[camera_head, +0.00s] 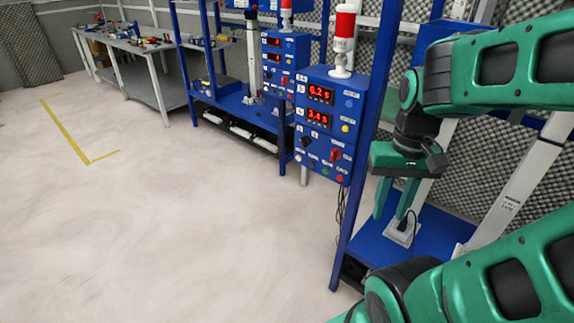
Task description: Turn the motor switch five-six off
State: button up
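The near blue control box (328,100) has two red number displays, reading about 6.2 s and 3.4 s. Below them are a black rotary knob (306,142) and a red rotary knob (336,155), with several small round buttons along the bottom. The labels are too small to read, so I cannot tell which control is motor switch five-six, or its setting. My gripper (390,214) hangs to the right of the box, apart from it. Its two green fingers point down with a gap between them, and nothing shows between them.
A second blue control box (284,62) stands farther back. A red and white signal lamp (344,38) tops the near box. A blue post (362,190) stands between box and gripper. A blue shelf (375,245) lies below the gripper. The pale floor (180,220) is clear at left.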

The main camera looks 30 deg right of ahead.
aim_at(335, 153)
jog(key=u, duration=0.05)
jog(key=k, duration=0.85)
jog(key=z, duration=0.55)
jog(key=i, duration=1)
jog(key=u, duration=0.05)
